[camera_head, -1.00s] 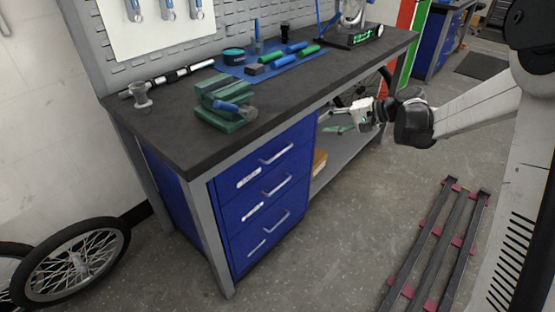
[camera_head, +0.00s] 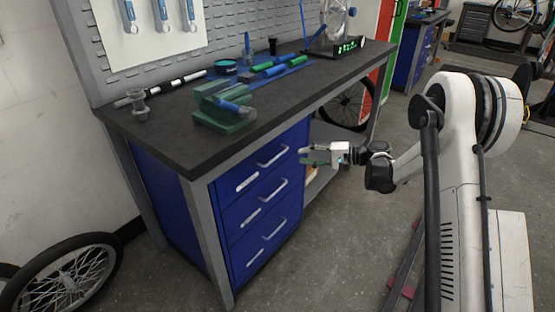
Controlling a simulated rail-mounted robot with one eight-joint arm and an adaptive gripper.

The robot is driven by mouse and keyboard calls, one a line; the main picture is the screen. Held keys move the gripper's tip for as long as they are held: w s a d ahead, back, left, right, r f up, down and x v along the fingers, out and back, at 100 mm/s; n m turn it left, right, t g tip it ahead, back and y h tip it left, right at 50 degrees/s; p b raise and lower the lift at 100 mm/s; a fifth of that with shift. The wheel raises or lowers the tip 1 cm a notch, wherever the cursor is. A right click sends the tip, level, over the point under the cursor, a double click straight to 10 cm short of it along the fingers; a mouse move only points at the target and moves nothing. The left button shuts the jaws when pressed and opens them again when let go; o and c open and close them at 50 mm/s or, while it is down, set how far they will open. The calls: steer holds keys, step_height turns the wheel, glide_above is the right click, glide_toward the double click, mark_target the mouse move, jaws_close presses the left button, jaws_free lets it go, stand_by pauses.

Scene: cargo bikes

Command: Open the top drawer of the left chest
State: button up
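The blue chest (camera_head: 232,214) stands under the left end of the workbench. It has several drawers stacked in a column, each with a silver bar handle and a white label. The top drawer (camera_head: 248,176) is shut, and its handle (camera_head: 273,155) faces the room. My gripper (camera_head: 306,156) is to the right of the top drawer handle, at about the same height in the picture, apart from it. Its fingers point left and look parted with nothing between them.
The dark workbench top (camera_head: 170,141) overhangs the drawers. On it stand a green vise (camera_head: 222,112) and several tools. A bicycle wheel (camera_head: 65,275) leans at the lower left. The floor in front of the drawers (camera_head: 325,250) is clear.

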mark_target(279, 156)
steer(key=b+x, duration=0.2)
steer(key=x, duration=0.8)
steer(key=shift+c, duration=0.2)
jaws_close()
